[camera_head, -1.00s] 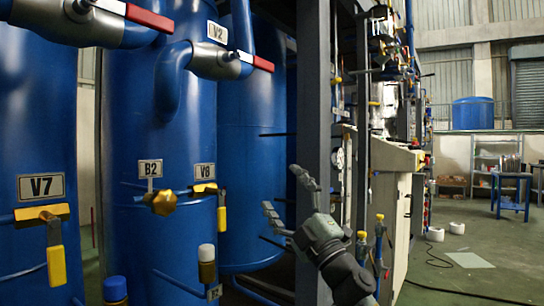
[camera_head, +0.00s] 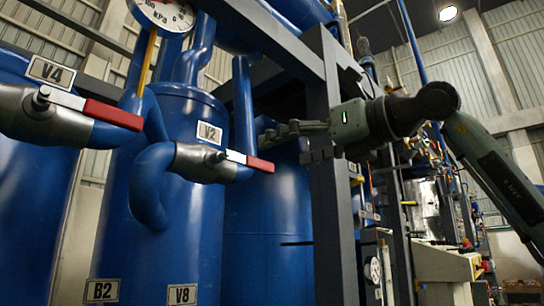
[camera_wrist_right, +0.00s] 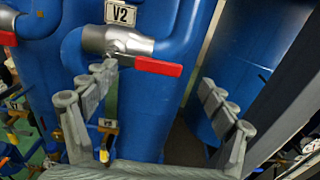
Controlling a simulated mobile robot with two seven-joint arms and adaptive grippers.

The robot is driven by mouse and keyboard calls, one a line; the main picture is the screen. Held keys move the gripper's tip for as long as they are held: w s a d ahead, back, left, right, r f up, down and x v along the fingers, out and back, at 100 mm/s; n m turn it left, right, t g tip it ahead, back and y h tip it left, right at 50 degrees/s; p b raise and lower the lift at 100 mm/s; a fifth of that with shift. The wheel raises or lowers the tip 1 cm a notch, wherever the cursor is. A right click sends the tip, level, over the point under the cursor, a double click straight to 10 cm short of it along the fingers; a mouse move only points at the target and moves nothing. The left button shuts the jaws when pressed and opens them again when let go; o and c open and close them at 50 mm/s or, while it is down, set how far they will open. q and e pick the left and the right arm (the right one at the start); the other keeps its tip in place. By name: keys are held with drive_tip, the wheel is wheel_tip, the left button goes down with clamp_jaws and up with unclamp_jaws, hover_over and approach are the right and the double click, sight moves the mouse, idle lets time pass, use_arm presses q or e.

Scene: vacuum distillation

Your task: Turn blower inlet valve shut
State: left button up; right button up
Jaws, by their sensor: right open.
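The V2 valve (camera_head: 195,161) has a grey metal body on a blue pipe and a lever with a red grip (camera_head: 250,161) pointing right. The V4 valve (camera_head: 55,113), with a similar red lever (camera_head: 112,115), is at the left. No label names the blower inlet valve. My right gripper (camera_head: 283,146) is open and empty, to the right of the V2 lever and near its height in the head view. In the right wrist view, the V2 red grip (camera_wrist_right: 158,67) shows ahead between the open fingers (camera_wrist_right: 158,78), with no visible contact. My left gripper is not in view.
A dark steel upright (camera_head: 333,210) stands just right of the V2 lever, close to my right gripper. Blue tanks (camera_head: 265,220) fill the space behind. A round pressure gauge (camera_head: 165,12) is at the top. V8 (camera_head: 182,294) and B2 (camera_head: 102,290) labels are lower down.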

sight(251, 162)
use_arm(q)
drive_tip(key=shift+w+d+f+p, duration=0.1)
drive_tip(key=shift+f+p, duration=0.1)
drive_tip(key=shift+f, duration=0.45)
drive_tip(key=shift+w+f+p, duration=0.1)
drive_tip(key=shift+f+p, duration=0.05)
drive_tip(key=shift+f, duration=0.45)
use_arm(e)
drive_tip(key=x, duration=0.5)
drive_tip(key=shift+d+r, duration=0.1)
drive_tip(key=shift+d, duration=0.1)
drive_tip(key=c, duration=1.7)
